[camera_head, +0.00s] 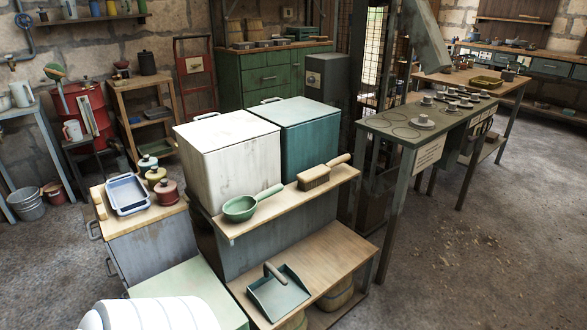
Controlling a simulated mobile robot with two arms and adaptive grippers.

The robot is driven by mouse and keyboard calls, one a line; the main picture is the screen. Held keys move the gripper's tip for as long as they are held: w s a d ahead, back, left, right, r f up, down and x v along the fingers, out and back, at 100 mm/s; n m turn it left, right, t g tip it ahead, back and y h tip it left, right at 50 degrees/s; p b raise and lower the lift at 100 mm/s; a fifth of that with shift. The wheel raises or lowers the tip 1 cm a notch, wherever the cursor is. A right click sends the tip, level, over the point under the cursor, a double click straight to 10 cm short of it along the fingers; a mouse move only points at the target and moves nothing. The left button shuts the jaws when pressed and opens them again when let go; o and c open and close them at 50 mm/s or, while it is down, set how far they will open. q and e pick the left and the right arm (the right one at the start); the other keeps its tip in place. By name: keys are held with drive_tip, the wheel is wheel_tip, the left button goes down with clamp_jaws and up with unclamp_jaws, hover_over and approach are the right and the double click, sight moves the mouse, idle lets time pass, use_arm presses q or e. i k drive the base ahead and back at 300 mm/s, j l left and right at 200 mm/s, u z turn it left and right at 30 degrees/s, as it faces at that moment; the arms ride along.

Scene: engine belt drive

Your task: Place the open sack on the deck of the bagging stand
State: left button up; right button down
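I cannot make out an open sack in this view. A stand in the middle carries a white bin (228,160) and a teal bin (309,140). Its upper wooden shelf (285,203) holds a green scoop (242,208) and a brush (318,176). Below is a lower wooden deck (330,262) with a teal dustpan (279,294) lying on its left part. I cannot tell for sure whether this is the bagging stand. Rounded tan containers (337,296), partly hidden, sit under the deck. Neither of my grippers shows.
A cabinet to the left holds a blue-grey tray (127,194) and several small lidded pots (166,192). A pale green low top (178,285) adjoins the stand. A long table with cups (424,122) stands to the right. The floor (460,270) at right is open.

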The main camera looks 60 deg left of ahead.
sight(346, 253)
drive_tip(key=i+u, duration=0.65)
drive_tip(key=i, duration=0.15)
drive_tip(key=i+l+u, duration=0.15)
drive_tip(key=i+u, duration=0.3)
drive_tip(key=u, duration=1.9)
